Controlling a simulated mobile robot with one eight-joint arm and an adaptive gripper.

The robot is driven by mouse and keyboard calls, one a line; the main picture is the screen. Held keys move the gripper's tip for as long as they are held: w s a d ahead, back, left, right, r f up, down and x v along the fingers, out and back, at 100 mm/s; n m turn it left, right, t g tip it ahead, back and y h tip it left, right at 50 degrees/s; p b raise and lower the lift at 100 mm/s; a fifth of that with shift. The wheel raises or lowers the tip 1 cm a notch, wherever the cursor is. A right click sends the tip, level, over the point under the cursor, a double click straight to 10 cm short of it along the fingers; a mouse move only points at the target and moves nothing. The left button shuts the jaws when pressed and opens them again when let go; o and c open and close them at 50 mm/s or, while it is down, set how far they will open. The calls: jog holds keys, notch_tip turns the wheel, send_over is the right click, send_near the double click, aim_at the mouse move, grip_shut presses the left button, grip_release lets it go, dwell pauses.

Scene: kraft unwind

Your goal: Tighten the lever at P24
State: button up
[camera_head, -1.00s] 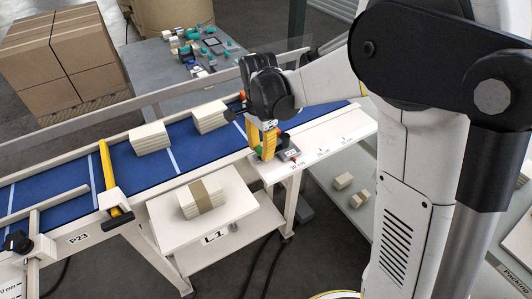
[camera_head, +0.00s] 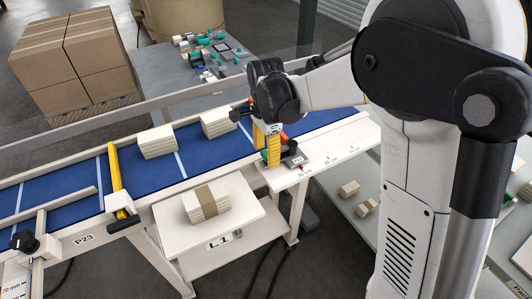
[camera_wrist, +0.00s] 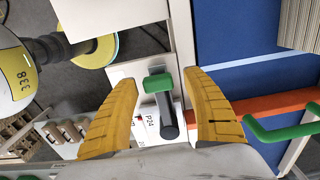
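The P24 lever shows in the wrist view as a dark rod (camera_wrist: 168,122) with a green end (camera_wrist: 157,83), beside a white P24 label (camera_wrist: 151,121). My gripper (camera_wrist: 160,79) is open, with one yellow finger on each side of the lever. I see no clear contact between the fingers and the lever. In the head view my gripper (camera_head: 266,154) points down at the near edge of the conveyor, by the P24 mount (camera_head: 294,161). The fingers and wrist hide most of the lever there.
An orange bar (camera_wrist: 272,105) and a green bent handle (camera_wrist: 286,131) lie close beside the right finger. The blue belt (camera_head: 200,152) carries two pale stacks (camera_head: 157,142). A yellow bar (camera_head: 116,169) crosses it at P23. A banded stack (camera_head: 206,202) sits on a lower shelf.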

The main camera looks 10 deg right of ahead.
jog(key=shift+r, duration=0.1)
notch_tip(320, 180, up, 12)
dwell(0.5)
jog(key=s+d+f+n+t+b, duration=0.3)
jog(key=s+d+f+n+b, duration=0.1)
jog(key=s+n, duration=0.3)
jog(key=s+d+f+n+t+b, duration=0.4)
jog(key=s+n, duration=0.3)
jog(key=s, duration=0.5)
jog(key=shift+s+f+n, duration=0.15)
jog(key=shift+f+n, duration=0.15)
jog(key=shift+f, duration=0.35)
